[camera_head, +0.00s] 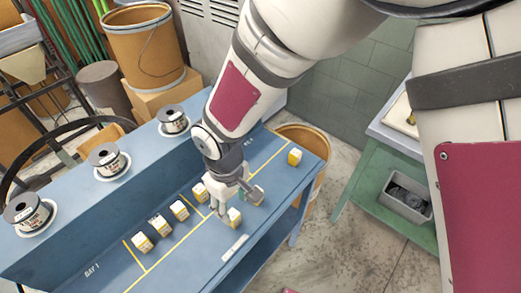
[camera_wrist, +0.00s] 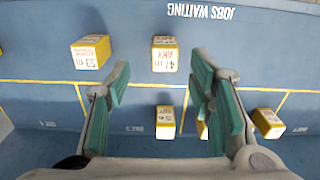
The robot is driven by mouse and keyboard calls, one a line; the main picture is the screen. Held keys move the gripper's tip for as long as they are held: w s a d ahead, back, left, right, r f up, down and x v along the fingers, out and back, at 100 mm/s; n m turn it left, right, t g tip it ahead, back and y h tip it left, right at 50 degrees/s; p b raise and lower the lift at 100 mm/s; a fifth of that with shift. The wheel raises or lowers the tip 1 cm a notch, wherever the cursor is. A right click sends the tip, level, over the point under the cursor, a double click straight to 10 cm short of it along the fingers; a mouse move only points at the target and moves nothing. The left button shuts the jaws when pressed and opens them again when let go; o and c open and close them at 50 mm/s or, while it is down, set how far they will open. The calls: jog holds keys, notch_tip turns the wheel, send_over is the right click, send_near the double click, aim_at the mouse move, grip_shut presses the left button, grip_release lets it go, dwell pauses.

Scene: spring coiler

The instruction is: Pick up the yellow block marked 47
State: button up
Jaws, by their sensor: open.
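In the wrist view, the yellow block with a white top label (camera_wrist: 165,54) that appears to read 47 lies on the blue bench. It is between the lines of my two fingers and just beyond their tips. My gripper (camera_wrist: 161,75) is open, with green-padded fingers and nothing held between them. In the head view, my gripper (camera_head: 237,203) is low over the bench, with a yellow-and-white block (camera_head: 235,217) close by its fingers. The labels are too small to read there, so I cannot confirm its number.
Another block marked 53 (camera_wrist: 91,51) lies to the left in the wrist view. Several similar blocks stand along the blue bench (camera_head: 190,258), one alone at far right (camera_head: 294,157). Wire spools (camera_head: 107,161) stand on the raised back ledge. A green table (camera_head: 385,185) is at right.

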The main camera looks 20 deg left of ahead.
aim_at(232, 214)
jog(key=f, duration=0.5)
jog(key=shift+s+f+p, duration=0.25)
jog(key=shift+f+p, duration=0.05)
jog(key=shift+p, duration=0.05)
grip_shut()
